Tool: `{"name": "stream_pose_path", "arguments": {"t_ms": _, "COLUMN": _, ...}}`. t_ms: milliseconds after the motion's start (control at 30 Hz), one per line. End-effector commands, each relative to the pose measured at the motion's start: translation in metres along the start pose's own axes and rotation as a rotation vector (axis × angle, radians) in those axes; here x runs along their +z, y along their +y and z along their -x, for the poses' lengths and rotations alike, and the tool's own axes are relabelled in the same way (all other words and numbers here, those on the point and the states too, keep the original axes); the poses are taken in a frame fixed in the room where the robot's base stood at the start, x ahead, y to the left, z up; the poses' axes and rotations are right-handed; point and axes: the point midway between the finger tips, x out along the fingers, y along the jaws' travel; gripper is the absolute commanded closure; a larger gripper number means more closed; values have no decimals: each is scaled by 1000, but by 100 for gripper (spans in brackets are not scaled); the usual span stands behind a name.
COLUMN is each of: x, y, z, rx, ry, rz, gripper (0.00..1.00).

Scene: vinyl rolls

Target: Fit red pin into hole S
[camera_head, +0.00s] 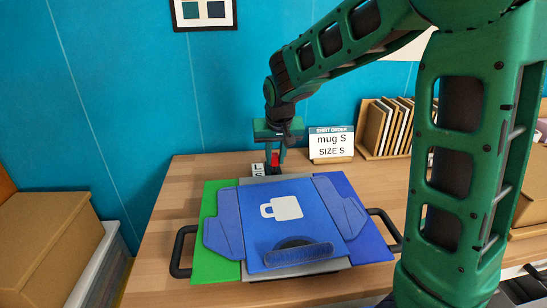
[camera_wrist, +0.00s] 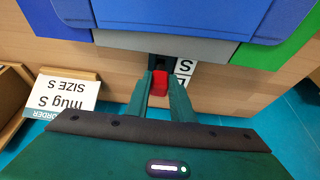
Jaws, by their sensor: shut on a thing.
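My gripper (camera_head: 278,158) is shut on the red pin (camera_head: 275,161) at the back of the table. In the wrist view the red pin (camera_wrist: 158,83) sits between the two green fingers (camera_wrist: 160,92). Just beyond it is a dark holder (camera_wrist: 161,63), beside white label plates (camera_wrist: 184,68) that read S and L. In the head view the label plates (camera_head: 257,169) stand just left of the pin. The pin's lower end and the hole are hidden, so I cannot tell whether the pin is in hole S or above it.
The platen with a blue shirt (camera_head: 265,247) bearing a white mug print lies in front, with side handles (camera_head: 183,252). An order sign (camera_head: 331,144) reading "mug S, SIZE S" stands right of my gripper. A wooden rack (camera_head: 388,128) is farther right. Bare table (camera_head: 190,170) lies at left.

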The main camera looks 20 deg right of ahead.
Motion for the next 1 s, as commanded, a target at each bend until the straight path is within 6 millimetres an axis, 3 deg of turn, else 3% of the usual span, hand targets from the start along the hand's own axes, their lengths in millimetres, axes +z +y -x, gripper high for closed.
{"name": "stream_pose_path", "arguments": {"t_ms": 1000, "x": 4, "y": 0, "z": -10, "rx": 0, "ry": 0, "rz": 0, "gripper": 100}}
